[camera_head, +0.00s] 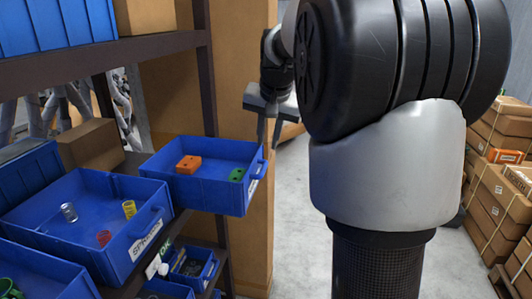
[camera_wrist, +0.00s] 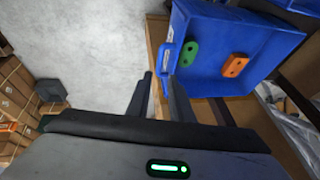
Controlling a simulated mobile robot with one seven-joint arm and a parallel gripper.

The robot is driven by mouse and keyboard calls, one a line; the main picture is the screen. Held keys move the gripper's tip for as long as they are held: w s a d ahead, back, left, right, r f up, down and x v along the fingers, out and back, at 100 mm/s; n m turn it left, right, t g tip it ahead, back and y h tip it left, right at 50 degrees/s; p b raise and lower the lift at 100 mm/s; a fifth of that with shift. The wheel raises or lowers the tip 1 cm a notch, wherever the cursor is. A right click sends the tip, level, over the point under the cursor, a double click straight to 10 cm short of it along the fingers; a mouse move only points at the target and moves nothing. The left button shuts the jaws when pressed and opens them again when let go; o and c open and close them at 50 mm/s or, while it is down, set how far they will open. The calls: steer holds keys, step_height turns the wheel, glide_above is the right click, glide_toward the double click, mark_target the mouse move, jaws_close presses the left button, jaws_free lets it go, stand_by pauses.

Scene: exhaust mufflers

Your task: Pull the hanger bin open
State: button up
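A blue bin (camera_head: 212,195), which I take for the hanger bin, holds an orange piece (camera_head: 188,165) and a green piece (camera_head: 236,174) with holes. It juts out past the shelf edge. Its front label is too small to read. Its handle (camera_head: 257,168) is on the front; in the wrist view the blue handle (camera_wrist: 164,57) lies just ahead of the fingertips. My gripper (camera_head: 268,144) is open and empty, fingers pointing down near the handle. In the wrist view a gap shows between the fingers (camera_wrist: 160,80). I cannot tell whether they touch the handle.
A larger blue bin (camera_head: 125,262) with small metal, yellow and red parts stands to the left. More blue bins (camera_head: 191,267) are below. A dark shelf post (camera_head: 204,75) stands behind the bin. Boxes (camera_head: 500,190) are stacked at right. Grey floor (camera_head: 292,215) is free before the shelf.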

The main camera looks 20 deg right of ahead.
steer(key=v, duration=0.5)
steer(key=shift+s+r, duration=0.15)
steer(key=shift+r, duration=0.2)
